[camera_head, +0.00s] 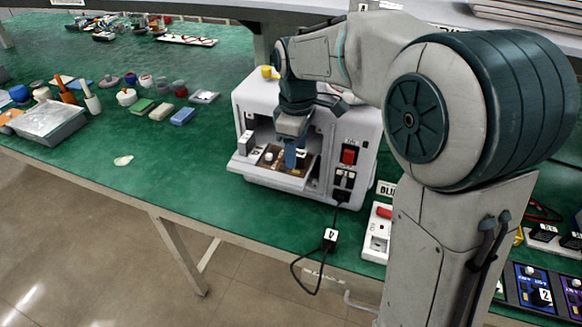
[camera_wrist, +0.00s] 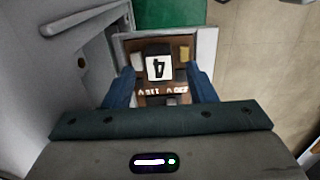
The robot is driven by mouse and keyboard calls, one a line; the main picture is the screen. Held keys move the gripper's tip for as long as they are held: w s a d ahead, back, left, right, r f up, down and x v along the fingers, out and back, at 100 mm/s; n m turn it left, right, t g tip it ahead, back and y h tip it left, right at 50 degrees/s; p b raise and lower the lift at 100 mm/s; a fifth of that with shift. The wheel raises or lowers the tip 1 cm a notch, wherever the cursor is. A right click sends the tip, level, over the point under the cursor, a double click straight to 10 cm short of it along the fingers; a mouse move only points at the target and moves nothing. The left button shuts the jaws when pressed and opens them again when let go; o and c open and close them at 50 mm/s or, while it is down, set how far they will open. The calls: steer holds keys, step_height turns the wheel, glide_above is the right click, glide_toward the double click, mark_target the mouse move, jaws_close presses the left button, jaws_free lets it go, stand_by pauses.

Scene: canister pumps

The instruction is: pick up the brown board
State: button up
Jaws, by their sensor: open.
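The brown board (camera_head: 270,157) lies flat in the open front bay of a white machine (camera_head: 352,128) on the green bench. In the wrist view the brown board (camera_wrist: 150,99) carries dark blocks, one with a white label marked 4, and a small tan block. My gripper (camera_head: 292,160) points down over the bay. In the wrist view my gripper (camera_wrist: 160,82) is open, with one blue finger on each side of the board's middle. The fingers hide parts of the board's edges. I cannot tell whether they touch it.
The machine's wall (camera_wrist: 75,60) stands close on the left in the wrist view. A black cable with a tag 4 (camera_head: 330,236) hangs over the bench's front edge. Blue and green blocks (camera_head: 182,116) and a grey tray (camera_head: 48,122) stand to the left.

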steer(key=shift+f+b, duration=0.3)
steer(key=shift+f, duration=0.5)
steer(key=c, duration=1.1)
steer(key=shift+r, duration=0.2)
